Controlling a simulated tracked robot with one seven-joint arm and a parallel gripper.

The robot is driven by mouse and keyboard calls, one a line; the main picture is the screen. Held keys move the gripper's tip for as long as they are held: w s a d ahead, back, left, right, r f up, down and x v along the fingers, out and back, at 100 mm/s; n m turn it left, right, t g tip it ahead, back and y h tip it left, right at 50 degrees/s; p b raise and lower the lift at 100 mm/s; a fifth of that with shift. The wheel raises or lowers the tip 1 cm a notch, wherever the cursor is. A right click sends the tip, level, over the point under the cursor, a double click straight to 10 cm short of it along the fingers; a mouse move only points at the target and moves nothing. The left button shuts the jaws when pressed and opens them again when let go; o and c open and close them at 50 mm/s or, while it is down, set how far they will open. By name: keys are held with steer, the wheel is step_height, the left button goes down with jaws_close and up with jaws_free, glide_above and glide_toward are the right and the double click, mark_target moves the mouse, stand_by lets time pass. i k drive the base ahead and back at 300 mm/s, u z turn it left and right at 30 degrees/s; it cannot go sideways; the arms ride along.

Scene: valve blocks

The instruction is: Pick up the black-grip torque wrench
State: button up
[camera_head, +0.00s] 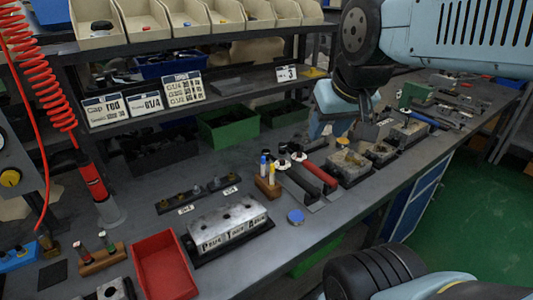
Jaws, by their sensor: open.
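A dark, long-handled tool that looks like the black-grip torque wrench (297,187) lies on the bench near the front edge, left of a similar tool with a red grip (319,173). Its far end is partly hidden among small round black and white parts. My gripper (373,131) hangs from the arm coming in at the upper right. It is over the back of the bench, above and to the right of the wrenches and apart from them. The fingers are small and dark in this view; the jaws are open, with nothing seen between them.
A silver valve block (229,227) and a red tray (165,268) stand left of the wrenches. A wooden stand (267,187) with upright markers is close beside them. More metal blocks (349,164) sit to the right.

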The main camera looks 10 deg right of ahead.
mark_target(306, 185)
steer(key=u, duration=0.15)
steer(key=i, duration=0.4)
steer(key=z, duration=0.75)
steer(key=k, duration=1.5)
steer(key=u, duration=0.6)
steer(key=i, duration=1.05)
